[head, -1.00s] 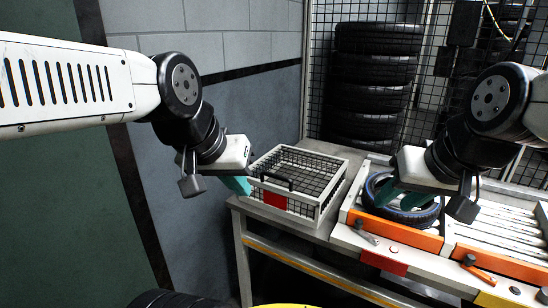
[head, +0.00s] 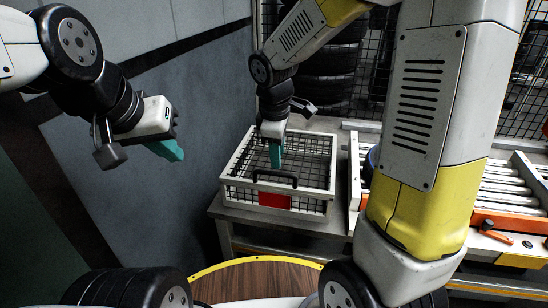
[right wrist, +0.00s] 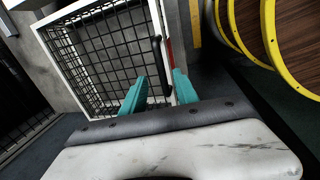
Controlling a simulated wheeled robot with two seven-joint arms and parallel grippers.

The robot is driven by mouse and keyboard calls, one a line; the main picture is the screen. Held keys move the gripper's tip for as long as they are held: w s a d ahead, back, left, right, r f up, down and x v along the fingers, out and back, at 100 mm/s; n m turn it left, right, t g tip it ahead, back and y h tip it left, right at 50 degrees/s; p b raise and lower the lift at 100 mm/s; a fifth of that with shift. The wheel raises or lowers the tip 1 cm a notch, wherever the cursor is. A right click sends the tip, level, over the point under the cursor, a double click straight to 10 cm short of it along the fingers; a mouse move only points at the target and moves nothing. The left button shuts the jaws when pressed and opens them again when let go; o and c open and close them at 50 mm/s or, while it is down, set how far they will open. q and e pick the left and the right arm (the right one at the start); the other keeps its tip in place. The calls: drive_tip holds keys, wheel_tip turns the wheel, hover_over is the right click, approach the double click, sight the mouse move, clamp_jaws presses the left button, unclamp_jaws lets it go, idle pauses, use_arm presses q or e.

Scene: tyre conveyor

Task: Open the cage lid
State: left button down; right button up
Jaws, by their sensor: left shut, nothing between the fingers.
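The cage (head: 228,193) is a white-framed box with black mesh on the grey table. Its lid (head: 312,154) lies flat and closed. A black handle (head: 275,177) runs along the lid's front edge, above a red plate (head: 275,200). My right gripper (head: 275,158) points down over the lid, just behind the handle in the head view. In the right wrist view its teal fingers (right wrist: 158,92) are apart, with the handle (right wrist: 161,66) showing between and beyond them. Contact is not visible. My left gripper (head: 172,151) is shut and empty in the air, left of the cage.
A roller conveyor (head: 510,190) with orange sides stands right of the cage. A tyre (head: 369,168) on it is mostly hidden by my right arm. Stacked tyres (head: 335,85) stand behind the mesh fence. A round wooden surface with a yellow rim (head: 225,265) is at the front.

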sight(279, 173)
drive_tip(key=f, duration=0.4)
drive_tip(key=w+f, duration=0.1)
drive_tip(key=f, duration=0.1)
drive_tip(key=shift+d+f, duration=0.1)
drive_tip(key=shift+d, duration=0.15)
drive_tip(key=shift+c, duration=0.3)
clamp_jaws()
idle(0.9)
